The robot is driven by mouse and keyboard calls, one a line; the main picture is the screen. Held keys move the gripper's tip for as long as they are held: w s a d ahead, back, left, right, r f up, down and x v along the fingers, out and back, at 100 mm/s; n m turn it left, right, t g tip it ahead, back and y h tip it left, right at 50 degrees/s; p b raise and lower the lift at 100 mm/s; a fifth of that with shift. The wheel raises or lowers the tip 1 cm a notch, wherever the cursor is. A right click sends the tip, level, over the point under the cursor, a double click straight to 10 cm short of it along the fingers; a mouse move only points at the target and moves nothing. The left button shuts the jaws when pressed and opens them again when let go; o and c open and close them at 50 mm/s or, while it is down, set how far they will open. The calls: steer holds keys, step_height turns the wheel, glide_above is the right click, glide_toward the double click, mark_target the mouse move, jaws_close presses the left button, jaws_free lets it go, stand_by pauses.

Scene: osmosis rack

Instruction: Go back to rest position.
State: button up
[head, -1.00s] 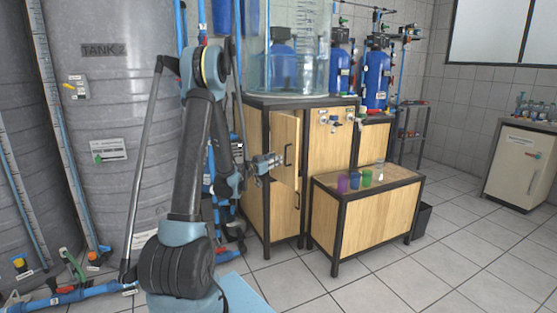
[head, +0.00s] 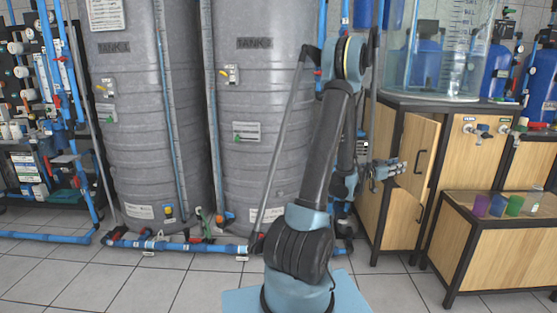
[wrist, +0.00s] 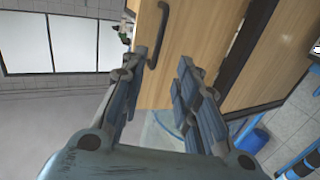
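My gripper (head: 388,169) is at the left side of an ajar wooden cabinet door (head: 416,150), near its dark handle (head: 418,161). In the wrist view my gripper (wrist: 163,72) is open, with a clear gap between its two fingers and nothing held. The door handle (wrist: 158,38) shows just past the fingertips, close to the left one. I cannot tell whether a finger touches it. My arm is raised and bent, and reaches to the right toward the cabinet.
Two large grey tanks (head: 265,110) stand behind my arm. Blue pipes (head: 190,246) run along the floor at their foot. A low wooden cabinet (head: 505,258) at the right carries purple, blue and green cups (head: 514,205). A clear cylindrical vessel (head: 432,60) stands on the taller cabinet. Floor at the left front is clear.

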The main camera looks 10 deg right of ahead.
steer(key=w+a+r+n+t+y, duration=0.3)
steer(key=w+a+r+n+t, duration=0.15)
steer(key=w+a+r, duration=0.35)
steer(key=w+a+r+n+t+y, duration=0.2)
steer(key=w+a+r+n+t, duration=0.15)
steer(key=w+a+t, duration=0.45)
steer(key=a+n+y, duration=0.6)
steer(key=a+y, duration=0.4)
steer(key=a, duration=1.4)
steer(key=s+a+f+n+g+y, duration=0.1)
steer(key=s+a+f+g+y, duration=0.25)
steer(key=s+a, duration=0.4)
steer(key=s+a+f+n+g+y, duration=0.2)
steer(key=s+a+f+g, duration=0.15)
steer(key=s+a, duration=0.45)
steer(key=s+f+g+h, duration=0.1)
steer(key=s+f+g, duration=0.1)
steer(key=s, duration=0.5)
steer(key=s+a+f+g, duration=0.1)
steer(key=s+f+g, duration=0.1)
steer(key=s+f, duration=0.2)
steer(key=s+f+g+h, duration=0.1)
steer(key=s+f+g, duration=0.1)
steer(key=s, duration=0.8)
steer(key=shift+s+a+f+m+h, duration=0.2)
steer(key=shift+f+m+h, duration=0.2)
steer(key=shift+f, duration=0.45)
steer(key=shift+g, duration=0.25)
